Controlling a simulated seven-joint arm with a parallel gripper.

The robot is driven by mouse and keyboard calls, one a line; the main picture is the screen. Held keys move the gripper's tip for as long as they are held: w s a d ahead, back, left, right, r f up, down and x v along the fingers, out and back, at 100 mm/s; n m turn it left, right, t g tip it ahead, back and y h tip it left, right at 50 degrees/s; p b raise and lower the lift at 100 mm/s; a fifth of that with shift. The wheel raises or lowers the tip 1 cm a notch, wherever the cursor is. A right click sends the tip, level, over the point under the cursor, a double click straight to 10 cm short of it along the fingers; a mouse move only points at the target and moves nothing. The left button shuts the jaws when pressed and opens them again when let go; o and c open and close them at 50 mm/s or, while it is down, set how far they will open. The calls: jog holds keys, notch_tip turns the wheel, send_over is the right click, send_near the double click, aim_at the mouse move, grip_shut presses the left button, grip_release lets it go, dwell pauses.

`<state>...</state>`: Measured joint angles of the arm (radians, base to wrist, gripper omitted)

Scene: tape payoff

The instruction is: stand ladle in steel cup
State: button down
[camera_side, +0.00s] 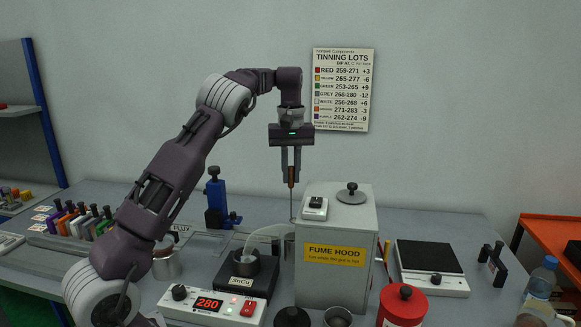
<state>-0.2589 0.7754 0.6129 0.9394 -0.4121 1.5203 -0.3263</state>
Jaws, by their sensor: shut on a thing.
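My gripper (291,182) points down, shut on the brown handle of the ladle (291,205). The ladle hangs upright, its thin rod reaching down just left of the fume hood; its lower end is hard to make out there. A steel cup (167,267) stands on the table at the left, beyond the solder pot from my gripper and partly hidden by my arm. Another small metal cup (337,318) stands at the front edge of the picture; I cannot tell which cup the task names.
The fume hood (336,282) stands close to the ladle's right. The SnCu solder pot (247,266) sits in front, with a controller (209,305) reading 280. A red canister (402,306), a scale (430,264) and a bottle (541,280) are at the right. Coloured clamps (75,222) stand left.

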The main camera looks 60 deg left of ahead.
jog(key=shift+f, duration=4.65)
jog(key=c, duration=1.3)
grip_release()
notch_tip(320, 180, up, 7)
jog(key=shift+r, duration=0.1)
